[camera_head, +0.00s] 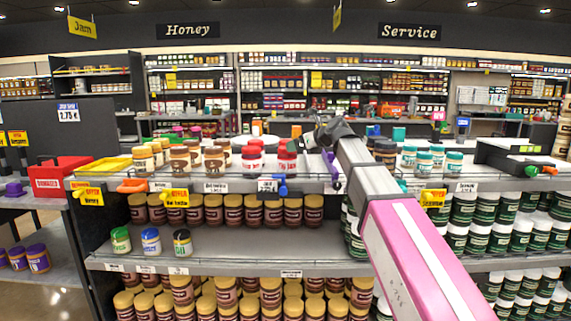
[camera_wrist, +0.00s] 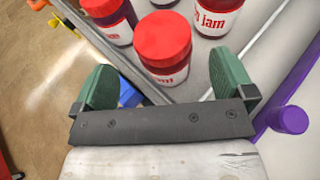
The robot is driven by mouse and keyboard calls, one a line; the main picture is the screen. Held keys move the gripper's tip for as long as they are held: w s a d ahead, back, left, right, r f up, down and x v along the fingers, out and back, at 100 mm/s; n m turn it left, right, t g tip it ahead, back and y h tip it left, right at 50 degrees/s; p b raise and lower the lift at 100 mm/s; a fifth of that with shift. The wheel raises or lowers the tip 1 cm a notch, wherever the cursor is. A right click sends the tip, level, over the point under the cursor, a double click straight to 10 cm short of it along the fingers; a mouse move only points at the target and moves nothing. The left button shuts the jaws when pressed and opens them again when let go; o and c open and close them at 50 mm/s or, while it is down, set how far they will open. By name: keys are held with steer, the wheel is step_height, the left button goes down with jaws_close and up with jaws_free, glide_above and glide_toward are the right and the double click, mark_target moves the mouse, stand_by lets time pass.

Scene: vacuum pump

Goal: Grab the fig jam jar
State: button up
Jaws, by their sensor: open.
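My gripper (camera_wrist: 162,72) is open, with its green fingers spread and nothing between its pads. In the wrist view a red-lidded jar (camera_wrist: 164,75) stands just beyond the fingertips, roughly centred between them. A second red-lidded jar (camera_wrist: 118,32) stands behind it to the left, and a third jar (camera_wrist: 216,20), whose label ends in "jam", stands behind to the right. No label clearly reads "fig", so I cannot tell which is the fig jam jar. In the head view, red-lidded jars (camera_head: 287,158) stand on the top shelf left of my arm's end.
A purple cylinder (camera_wrist: 286,119) lies close right of the right finger. A blue object (camera_wrist: 130,96) is by the left finger. The shelf edge (camera_wrist: 110,50) runs diagonally below the jars. Brown-lidded jars (camera_head: 214,160) stand left, teal ones (camera_head: 423,162) right.

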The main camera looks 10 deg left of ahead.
mark_target(287, 162)
steer(key=x, duration=0.7)
steer(key=shift+w+a+f, duration=0.15)
steer(key=shift+w+f, duration=0.05)
steer(key=shift+f, duration=0.05)
steer(key=shift+c, duration=0.3)
steer(key=c, duration=1.3)
steer(key=shift+c, duration=0.2)
steer(key=shift+r, duration=0.15)
